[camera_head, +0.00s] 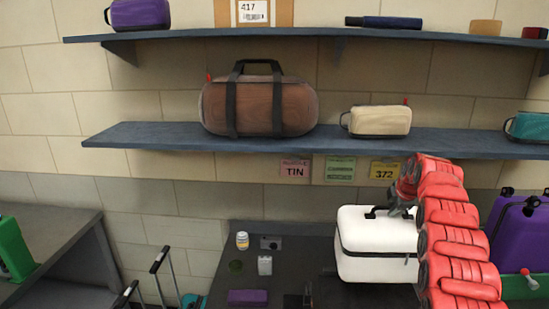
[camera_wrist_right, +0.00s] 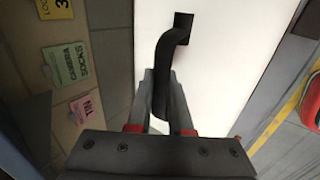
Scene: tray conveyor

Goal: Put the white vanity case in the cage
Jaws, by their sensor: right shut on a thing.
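The white vanity case (camera_head: 375,240) stands upright on the dark counter, right of the middle in the head view. It has a black seam and a black top handle (camera_head: 376,212). My right gripper (camera_head: 402,206) comes from the right, at the top of the case. In the right wrist view my right gripper (camera_wrist_right: 160,110) is shut on the black handle (camera_wrist_right: 168,65), with the white case (camera_wrist_right: 215,60) beyond it. My red arm hides the case's right side. My left gripper is not in view. I cannot make out the cage.
A purple suitcase (camera_head: 515,235) stands right of my arm. Small items, including a pill bottle (camera_head: 242,240) and a purple block (camera_head: 247,297), lie on the counter's left part. Shelves above hold a brown duffel (camera_head: 275,107) and a cream toiletry bag (camera_head: 380,121).

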